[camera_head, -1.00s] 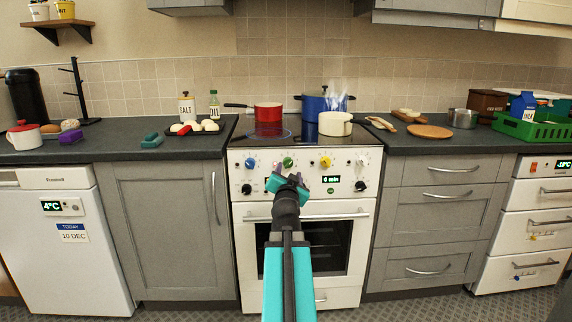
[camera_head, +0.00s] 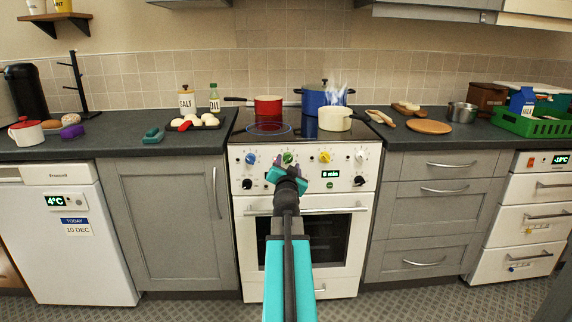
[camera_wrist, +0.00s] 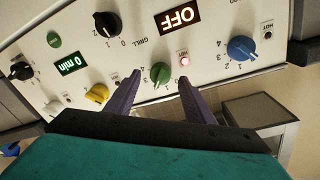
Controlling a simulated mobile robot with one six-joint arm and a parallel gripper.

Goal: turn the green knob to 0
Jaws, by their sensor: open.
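The green knob (camera_head: 288,158) is on the white stove's (camera_head: 238,185) front panel, between a blue knob (camera_head: 251,159) and a yellow knob (camera_head: 325,157). My gripper (camera_head: 279,165) is in front of the panel, just below the green knob. In the wrist view the panel looks upside down. There the green knob (camera_wrist: 160,73) shows between my two purple fingertips (camera_wrist: 159,78), which are apart. I cannot tell whether they touch it. Numbers ring the knob, but its pointer is too small to read surely. A red HOT light (camera_wrist: 184,61) glows beside it.
On the hob stand a red pan (camera_head: 268,105), a blue pot (camera_head: 316,100) and a steaming cream pot (camera_head: 335,119). The panel also has black knobs, an "OFF" display (camera_wrist: 178,17) and a "0 min" display (camera_wrist: 73,62). An oven handle (camera_head: 306,210) runs below the panel.

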